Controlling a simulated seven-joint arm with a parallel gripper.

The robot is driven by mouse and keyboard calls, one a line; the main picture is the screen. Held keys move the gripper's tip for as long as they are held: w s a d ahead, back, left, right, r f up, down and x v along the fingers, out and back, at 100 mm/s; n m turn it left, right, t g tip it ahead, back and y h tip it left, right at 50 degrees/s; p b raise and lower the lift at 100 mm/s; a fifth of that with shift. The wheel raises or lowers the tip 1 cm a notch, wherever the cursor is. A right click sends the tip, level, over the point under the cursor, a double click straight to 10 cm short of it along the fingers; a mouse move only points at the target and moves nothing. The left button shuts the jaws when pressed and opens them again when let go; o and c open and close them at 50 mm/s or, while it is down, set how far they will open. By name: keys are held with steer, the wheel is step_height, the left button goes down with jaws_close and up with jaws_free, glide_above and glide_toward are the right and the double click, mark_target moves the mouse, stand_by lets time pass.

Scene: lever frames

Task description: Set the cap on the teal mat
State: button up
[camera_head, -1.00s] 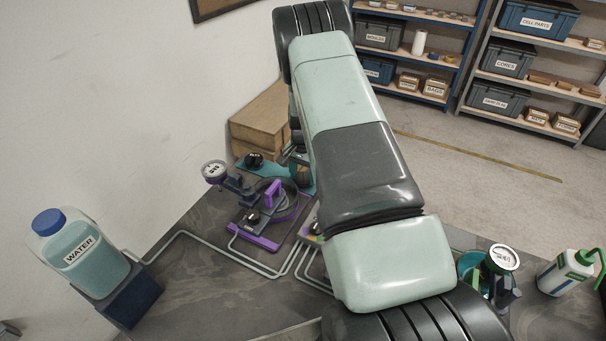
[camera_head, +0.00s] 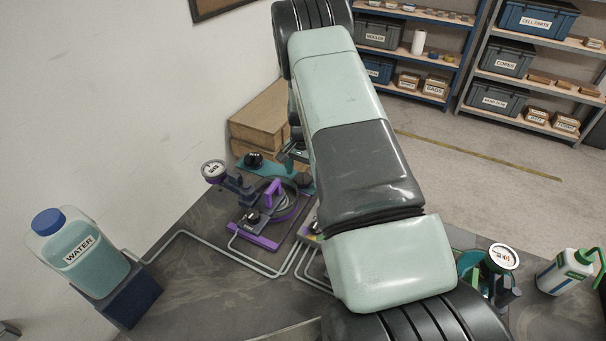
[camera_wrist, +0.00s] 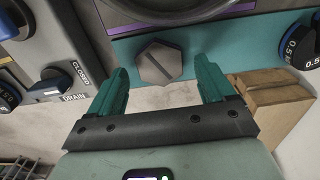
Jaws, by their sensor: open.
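The cap (camera_wrist: 158,62) is a dark grey hexagonal piece with a line across its face. In the wrist view it sits against the teal mat (camera_wrist: 215,50), near its edge. In the head view the cap (camera_head: 303,180) shows at the right part of the teal strip behind the purple fixture. My gripper (camera_wrist: 163,84) is open, with one teal finger to each side of the cap and a gap on both sides. It holds nothing. In the head view my arm hides part of this area, and my gripper (camera_head: 291,150) shows only partly, above the cap.
The purple fixture (camera_head: 258,240) with a gauge (camera_head: 213,170) stands beside the mat. A cardboard box (camera_head: 262,120) stands behind. A water jug (camera_head: 78,250) is at the left.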

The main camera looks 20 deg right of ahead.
step_height(320, 180, up, 11)
step_height(320, 180, up, 12)
steer(key=n+t, duration=0.1)
steer(key=n, duration=0.1)
glide_above(303, 178)
steer(key=s+a, duration=0.3)
steer(key=s+a+r+n+t, duration=0.25)
steer(key=s+r, duration=0.55)
steer(key=r, duration=0.4)
steer(key=s+a+r+n, duration=0.1)
steer(key=s+r, duration=0.1)
steer(key=s, duration=0.6)
steer(key=s+a+r+n+t, duration=0.1)
steer(key=s+a+r+n, duration=0.1)
steer(key=s, duration=0.6)
steer(key=s+a+r+n+t, duration=0.1)
steer(key=s+r+n, duration=0.1)
steer(key=s, duration=0.6)
steer(key=shift+a+r, duration=0.2)
steer(key=shift+r, duration=0.35)
